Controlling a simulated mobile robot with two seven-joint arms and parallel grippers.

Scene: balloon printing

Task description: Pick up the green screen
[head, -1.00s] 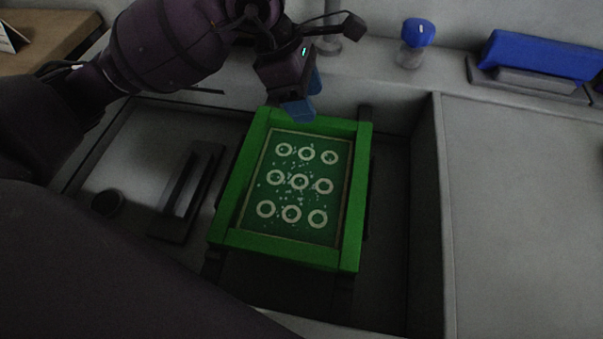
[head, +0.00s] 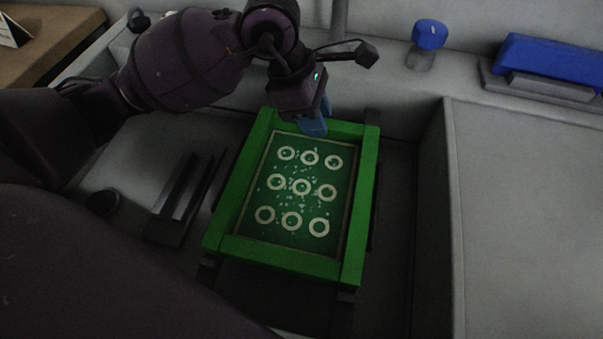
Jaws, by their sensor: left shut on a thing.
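The green screen (head: 230,217) is a bright green rectangular frame around a darker green panel with white rings in rows. It is in the middle of the head view, above the recessed dark bay. My left gripper (head: 313,126) has blue fingers and is shut on the far edge of the frame, near the middle of that edge. The fingers partly cover the rim there. My right gripper is not in view.
A dark slotted block (head: 184,197) and a round black knob (head: 103,202) are left of the screen. A blue-capped jar (head: 429,36) and a blue block (head: 546,62) stand at the back right. A grey flat surface (head: 528,210) lies clear on the right.

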